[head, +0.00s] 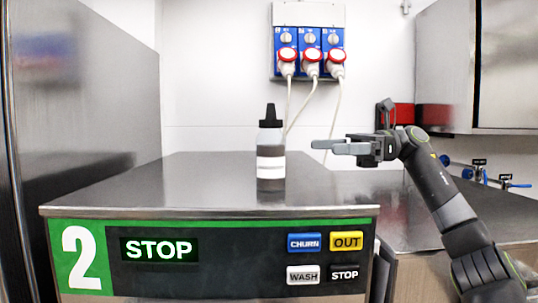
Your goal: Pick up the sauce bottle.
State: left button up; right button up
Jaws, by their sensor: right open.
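The sauce bottle (270,165) stands upright on the steel top of the machine marked 2. It is clear with brown contents, a white label and a black pointed cap. My right gripper (322,145) comes in from the right with its fingers pointing left toward the bottle, at about the height of its upper body. It is open and empty, with a visible gap between its fingertips and the bottle. My left gripper is not in view.
The machine top (130,190) is otherwise bare. Its front panel (215,258) carries a STOP display and several buttons. A steel wall (90,90) rises at left. Plugs and cables (311,65) hang behind the bottle. A steel cabinet (505,65) hangs at upper right above blue valves (470,172).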

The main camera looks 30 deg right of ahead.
aim_at(262, 150)
jog(key=p+x, duration=0.1)
jog(key=x, duration=0.2)
jog(key=shift+w+a+r, duration=0.1)
jog(key=shift+a+r, duration=0.05)
jog(key=shift+a, duration=0.05)
jog(key=p+x, duration=0.1)
jog(key=x, duration=0.1)
jog(key=p+x, duration=0.1)
jog(key=x, duration=0.2)
jog(key=shift+w+a+p, duration=0.2)
jog(key=shift+w+p, duration=0.15)
jog(key=shift+p, duration=0.05)
jog(key=shift+a, duration=0.3)
jog(key=p+x, duration=0.2)
jog(key=p, duration=0.1)
jog(key=p+x, duration=0.1)
jog(key=x, duration=0.1)
jog(key=shift+w+f, duration=0.15)
jog(key=shift+f, duration=0.1)
pick_arm(q)
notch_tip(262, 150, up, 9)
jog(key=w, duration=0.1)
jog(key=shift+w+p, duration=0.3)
jog(key=shift+p, duration=0.1)
pick_arm(e)
jog(key=shift+w+a+f, duration=0.15)
jog(key=shift+a+f, duration=0.05)
jog(key=shift+a, duration=0.2)
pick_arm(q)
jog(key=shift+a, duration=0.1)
